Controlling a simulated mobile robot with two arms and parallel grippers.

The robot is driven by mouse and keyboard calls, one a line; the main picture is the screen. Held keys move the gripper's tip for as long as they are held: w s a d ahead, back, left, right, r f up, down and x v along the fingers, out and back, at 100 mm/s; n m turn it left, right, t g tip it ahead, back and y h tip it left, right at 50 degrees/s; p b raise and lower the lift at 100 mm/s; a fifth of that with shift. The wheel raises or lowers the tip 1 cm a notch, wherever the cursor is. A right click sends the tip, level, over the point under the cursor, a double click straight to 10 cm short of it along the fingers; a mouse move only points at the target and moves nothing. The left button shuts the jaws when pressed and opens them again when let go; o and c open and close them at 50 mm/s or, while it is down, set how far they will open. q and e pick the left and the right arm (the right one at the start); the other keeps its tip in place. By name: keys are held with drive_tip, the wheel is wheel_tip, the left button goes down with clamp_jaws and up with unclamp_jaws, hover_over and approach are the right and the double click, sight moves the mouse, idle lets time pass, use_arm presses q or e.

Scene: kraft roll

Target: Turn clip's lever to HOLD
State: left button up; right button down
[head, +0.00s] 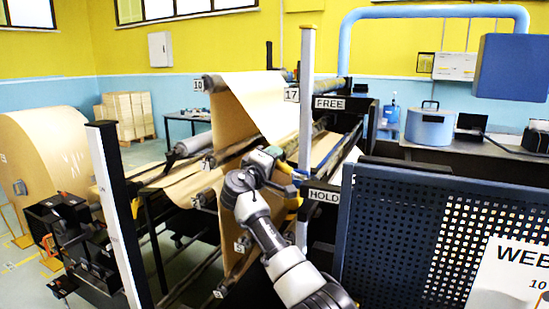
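A white HOLD label (324,196) is on a dark plate at the right side of the machine, and a FREE label (329,103) is above it. An upright pale post (306,110) stands just left of both labels. My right arm comes in from the bottom, and its gripper (292,180) is beside the post, left of the HOLD label. The clip's lever cannot be made out clearly; a small yellow part shows near the gripper. Whether the fingers are open or touching anything is too small to tell. My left gripper is not in view.
Brown kraft paper (255,100) runs over numbered rollers behind my arm. A blue perforated panel (400,230) stands close at the right. A dark post with a white edge (112,210) is at the left. A large paper roll (45,155) stands on the far left floor.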

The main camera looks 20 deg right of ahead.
drive_tip(key=shift+f, duration=0.15)
drive_tip(key=c, duration=1)
unclamp_jaws()
drive_tip(key=shift+w+a, duration=0.1)
drive_tip(key=shift+a, duration=0.05)
drive_tip(key=shift+o, duration=0.2)
drive_tip(key=b+v, duration=0.4)
drive_tip(key=v, duration=0.6)
drive_tip(key=shift+s+a, duration=0.25)
drive_tip(key=shift+a, duration=0.1)
